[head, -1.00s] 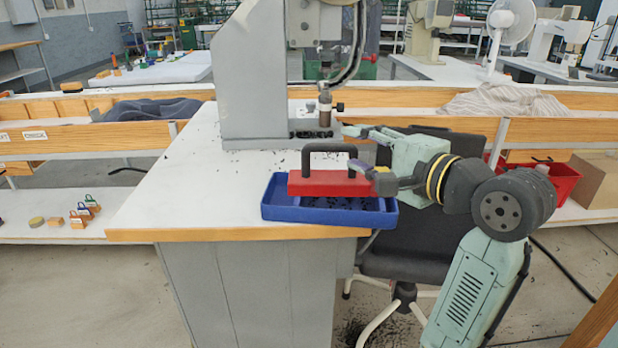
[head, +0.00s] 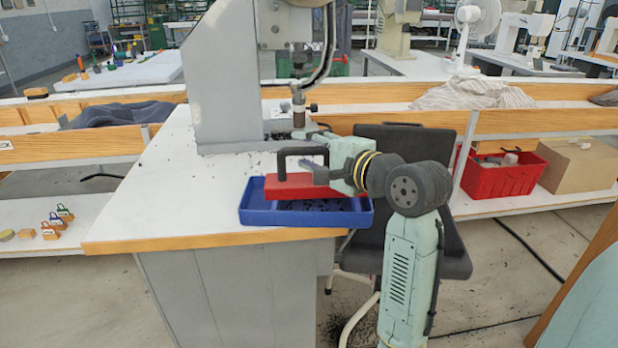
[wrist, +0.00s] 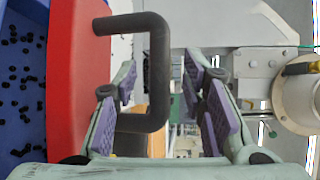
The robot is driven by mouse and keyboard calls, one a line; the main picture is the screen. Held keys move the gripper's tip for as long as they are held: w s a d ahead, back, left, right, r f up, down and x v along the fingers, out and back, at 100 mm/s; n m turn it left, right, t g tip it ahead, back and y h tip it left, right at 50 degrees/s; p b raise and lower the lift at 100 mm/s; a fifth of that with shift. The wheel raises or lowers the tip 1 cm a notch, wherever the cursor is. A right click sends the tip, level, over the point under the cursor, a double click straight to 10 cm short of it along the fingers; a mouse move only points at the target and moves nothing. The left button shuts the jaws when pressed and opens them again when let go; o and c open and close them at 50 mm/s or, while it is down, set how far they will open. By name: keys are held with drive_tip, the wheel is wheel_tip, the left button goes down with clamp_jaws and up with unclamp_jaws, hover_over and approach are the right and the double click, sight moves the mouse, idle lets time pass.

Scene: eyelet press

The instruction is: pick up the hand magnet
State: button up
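The hand magnet (head: 292,184) is a red block with a black bar handle on top. It sits in the blue tray (head: 290,217) on the white table. In the wrist view the red block (wrist: 75,80) fills the left side, with its black handle (wrist: 159,70) reaching between the finger pads. My gripper (head: 315,156) is at the handle from the right, with its fingers apart. In the wrist view my gripper (wrist: 165,95) is open, with purple pads on both sides of the handle. A gap shows on the right of the handle; contact on the left is unclear.
Small black bits lie in the tray and on the table. The grey press (head: 228,80) stands just behind the tray. A dark chair (head: 400,230) is beside the table under my arm. A red bin (head: 500,172) is on the shelf at right. The table's left part is clear.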

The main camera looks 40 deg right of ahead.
drive_tip(key=shift+w, duration=0.2)
clamp_jaws()
idle(0.3)
idle(0.7)
